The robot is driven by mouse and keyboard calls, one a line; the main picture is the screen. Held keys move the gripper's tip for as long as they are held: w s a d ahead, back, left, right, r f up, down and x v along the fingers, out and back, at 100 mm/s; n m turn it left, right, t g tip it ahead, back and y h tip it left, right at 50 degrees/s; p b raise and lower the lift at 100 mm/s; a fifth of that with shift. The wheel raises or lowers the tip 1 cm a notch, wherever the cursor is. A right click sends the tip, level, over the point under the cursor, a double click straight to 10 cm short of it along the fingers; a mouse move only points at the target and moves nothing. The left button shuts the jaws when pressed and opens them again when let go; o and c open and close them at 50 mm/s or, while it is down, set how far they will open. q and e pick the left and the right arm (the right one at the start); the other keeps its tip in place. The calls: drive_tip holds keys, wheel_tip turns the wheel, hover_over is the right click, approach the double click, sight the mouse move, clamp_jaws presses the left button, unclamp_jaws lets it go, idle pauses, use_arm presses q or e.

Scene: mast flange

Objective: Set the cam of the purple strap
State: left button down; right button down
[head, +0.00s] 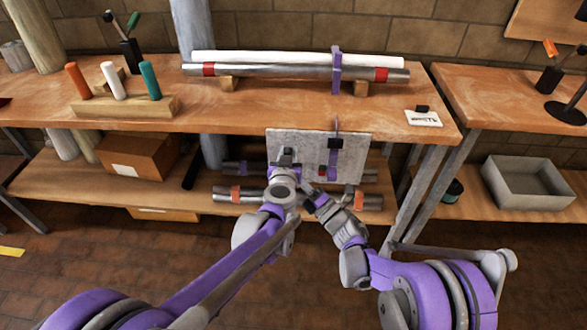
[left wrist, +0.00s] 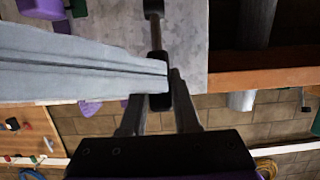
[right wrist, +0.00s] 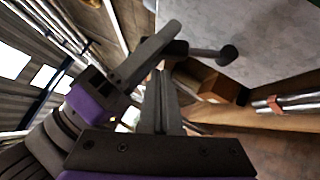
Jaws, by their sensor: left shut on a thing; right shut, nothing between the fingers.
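A purple strap (head: 336,72) wraps the white tube (head: 300,58) and metal pipe on the bench. Lower down, a grey upright plate (head: 355,155) carries a purple strip (head: 333,166), a black block (head: 336,143) and a small red part (head: 322,172). I cannot tell which part is the cam. My left gripper (head: 287,168) is at the plate's left side, shut on a black handle (left wrist: 156,45) by the plate. My right gripper (right wrist: 161,75) is shut and empty; its tips (left wrist: 165,77) come close to the handle. Contact between them is unclear.
The wooden bench top (head: 240,115) lies behind the plate. A block with coloured handles (head: 125,105) stands at its left; a small white card (head: 422,118) lies at its right. The lower shelf holds a brown box (head: 138,155) and banded pipes (head: 240,195).

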drive_tip(key=shift+w+r, duration=0.3)
drive_tip(key=shift+w, duration=0.25)
use_arm(q)
drive_tip(key=shift+s, duration=0.1)
use_arm(e)
drive_tip(key=shift+w+d+r+m+h, duration=0.1)
drive_tip(key=shift+w+r+m+h, duration=0.25)
drive_tip(key=shift+w, duration=0.35)
use_arm(q)
drive_tip(key=c, duration=0.6)
unclamp_jaws()
drive_tip(key=shift+c, duration=0.2)
drive_tip(key=shift+s+d, duration=0.1)
